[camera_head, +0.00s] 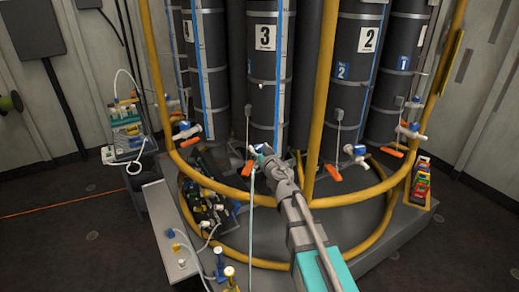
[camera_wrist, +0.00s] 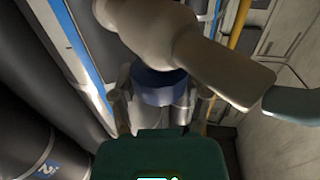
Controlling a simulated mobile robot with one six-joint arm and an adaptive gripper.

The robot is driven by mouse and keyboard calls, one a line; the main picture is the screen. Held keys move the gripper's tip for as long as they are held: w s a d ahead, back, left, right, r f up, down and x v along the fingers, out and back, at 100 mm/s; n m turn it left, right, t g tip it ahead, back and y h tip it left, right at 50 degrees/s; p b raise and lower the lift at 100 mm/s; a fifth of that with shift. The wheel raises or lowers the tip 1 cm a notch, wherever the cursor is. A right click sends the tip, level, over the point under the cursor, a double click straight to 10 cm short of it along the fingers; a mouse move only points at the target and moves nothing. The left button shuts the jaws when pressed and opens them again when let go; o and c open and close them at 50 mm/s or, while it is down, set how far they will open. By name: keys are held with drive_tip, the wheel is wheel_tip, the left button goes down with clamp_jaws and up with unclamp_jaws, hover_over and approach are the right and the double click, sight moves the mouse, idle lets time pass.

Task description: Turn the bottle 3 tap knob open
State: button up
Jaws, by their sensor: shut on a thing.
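Bottle 3 (camera_head: 264,65) is the dark cylinder with the white "3" label in the head view. My gripper (camera_head: 267,158) reaches up to the tap at its lower end and covers most of that tap. In the wrist view my gripper (camera_wrist: 160,108) has a finger on each side of the blue tap knob (camera_wrist: 158,84) and is shut on it. The pale tap body (camera_wrist: 185,45) crosses in front of the knob, with a pale hose (camera_wrist: 292,103) at its end. How far the knob is turned cannot be told.
A yellow rail (camera_head: 240,194) curves around the bottles, close under my arm. Bottle 2 (camera_head: 357,70) stands to the right, its tap (camera_head: 353,155) with a blue knob. A grey bench (camera_head: 170,225) stands at left. Dark floor is free at far left.

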drive_tip(key=shift+w+n+g+y, duration=0.15)
drive_tip(key=shift+n+g+y, duration=1.75)
drive_tip(key=shift+y, duration=0.7)
drive_tip(key=o, duration=1.2)
drive_tip(key=shift+c, duration=0.2)
drive_tip(key=shift+s+d, duration=0.1)
drive_tip(key=shift+s, duration=0.1)
drive_tip(key=v, duration=1.1)
drive_tip(key=shift+s+d, duration=0.2)
drive_tip(key=shift+d, duration=0.15)
drive_tip(key=shift+s, duration=0.1)
